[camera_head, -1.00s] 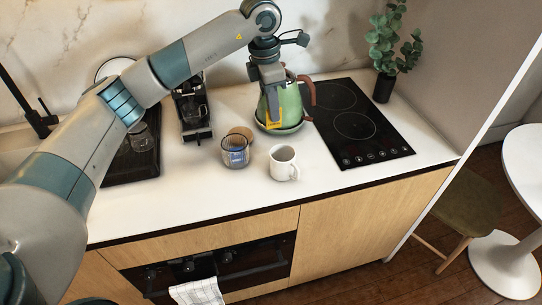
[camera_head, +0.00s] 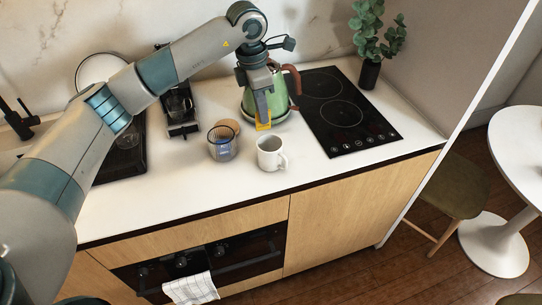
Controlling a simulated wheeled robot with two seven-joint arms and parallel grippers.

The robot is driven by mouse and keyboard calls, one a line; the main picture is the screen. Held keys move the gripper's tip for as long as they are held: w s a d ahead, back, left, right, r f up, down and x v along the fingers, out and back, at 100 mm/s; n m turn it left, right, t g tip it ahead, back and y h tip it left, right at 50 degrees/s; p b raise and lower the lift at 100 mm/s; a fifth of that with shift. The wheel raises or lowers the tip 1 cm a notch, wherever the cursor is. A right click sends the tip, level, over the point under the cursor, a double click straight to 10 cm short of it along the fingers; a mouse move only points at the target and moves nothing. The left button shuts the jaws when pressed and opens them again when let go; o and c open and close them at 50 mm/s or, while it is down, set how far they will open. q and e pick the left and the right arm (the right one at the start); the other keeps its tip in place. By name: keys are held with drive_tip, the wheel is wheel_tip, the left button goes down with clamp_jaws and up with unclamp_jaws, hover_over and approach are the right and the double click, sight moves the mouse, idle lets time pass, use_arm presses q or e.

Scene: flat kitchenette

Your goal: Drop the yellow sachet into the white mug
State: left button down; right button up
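The yellow sachet (camera_head: 263,126) hangs from the tips of my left gripper (camera_head: 262,113), which is shut on it. The gripper points down in front of the green kettle, above and behind the white mug (camera_head: 271,153). The sachet is apart from the mug in the picture. The mug stands upright on the white counter, its handle to the right; its opening faces up. My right gripper is not in view.
A green kettle (camera_head: 279,95) with a brown handle stands just behind my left gripper. The black hob (camera_head: 345,120) lies to the right. A coffee maker (camera_head: 181,116) stands at the back left.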

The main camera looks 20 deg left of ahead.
use_arm(q)
drive_tip(key=shift+f, duration=1.05)
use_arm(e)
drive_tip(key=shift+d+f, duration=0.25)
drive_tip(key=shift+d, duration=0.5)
use_arm(q)
drive_tip(key=c, duration=1.9)
unclamp_jaws()
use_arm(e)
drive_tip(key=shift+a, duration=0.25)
